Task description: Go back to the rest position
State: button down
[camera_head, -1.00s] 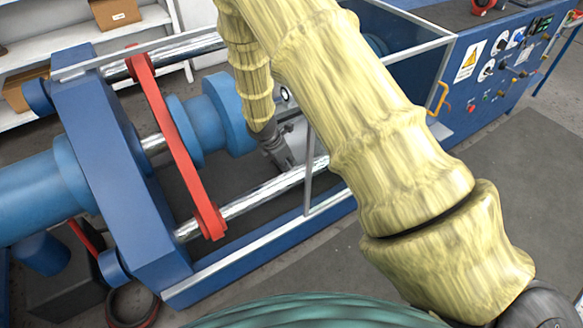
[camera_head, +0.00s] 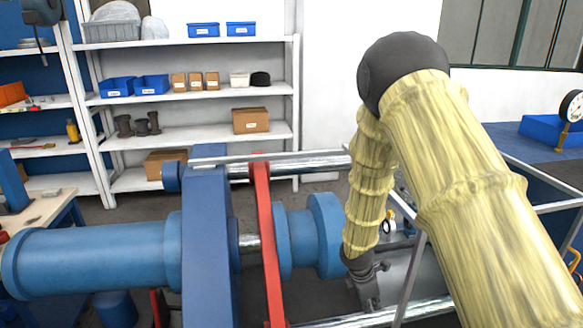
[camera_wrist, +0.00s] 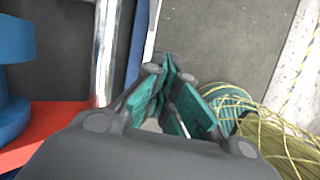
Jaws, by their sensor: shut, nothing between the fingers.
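My gripper (camera_head: 368,292) hangs pointing down at the end of my yellow-sleeved arm, just right of the round blue flange (camera_head: 325,236) of the blue test rig. Its fingertips are hard to make out in the head view. In the wrist view my gripper (camera_wrist: 172,70) shows dark links and green pads, with the fingers shut and nothing held. It is right of the steel rod (camera_wrist: 106,50), over or beside the rig's front edge; the exact height is unclear. My arm hides part of the rig's right side.
The red crossbar (camera_head: 267,245) and blue end plate (camera_head: 208,250) stand left of my gripper, with a steel rail (camera_head: 365,320) in front. White shelves (camera_head: 190,140) with boxes stand behind. Bare grey floor (camera_wrist: 230,40) lies right of the rig in the wrist view.

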jog(key=s+a+f+m+g+y, duration=0.1)
jog(key=s+a+f+m+y, duration=0.3)
jog(key=s+f, duration=0.65)
jog(key=s+f+m, duration=0.4)
jog(key=s+m, duration=0.3)
jog(key=s, duration=0.6)
jog(key=s+f+m, duration=0.3)
jog(key=s+m, duration=0.5)
jog(key=s, duration=0.6)
jog(key=shift+a+f+t, duration=0.3)
jog(key=shift+f, duration=0.05)
